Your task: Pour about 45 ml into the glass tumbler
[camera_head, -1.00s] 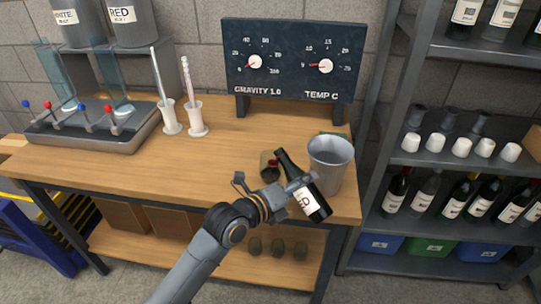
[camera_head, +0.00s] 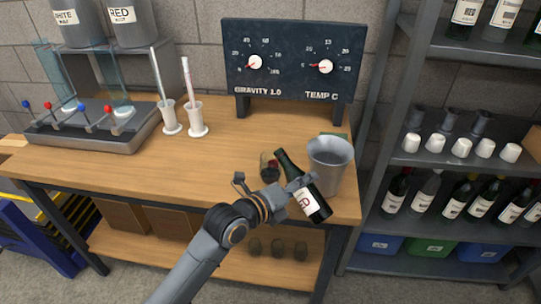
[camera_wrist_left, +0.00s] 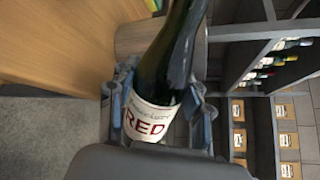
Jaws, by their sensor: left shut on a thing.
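My left gripper (camera_head: 296,190) is shut on a dark green wine bottle (camera_head: 318,207) with a white RED label. The bottle leans, its neck pointing up and left in the head view; its label also shows in the left wrist view (camera_wrist_left: 150,120). The glass tumbler (camera_head: 268,168) stands on the bench just left of the bottle's mouth, with dark red inside. I cannot make out a stream or the exact level. The tumbler is not clear in the wrist view. My right gripper is not in view.
A grey metal bucket (camera_head: 330,158) stands close behind and right of the bottle, near the bench's right end. A gauge board (camera_head: 290,65) stands at the back. Two white cylinder stands (camera_head: 197,125) are further left. A bottle shelf (camera_head: 440,160) is at right. The bench's middle is clear.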

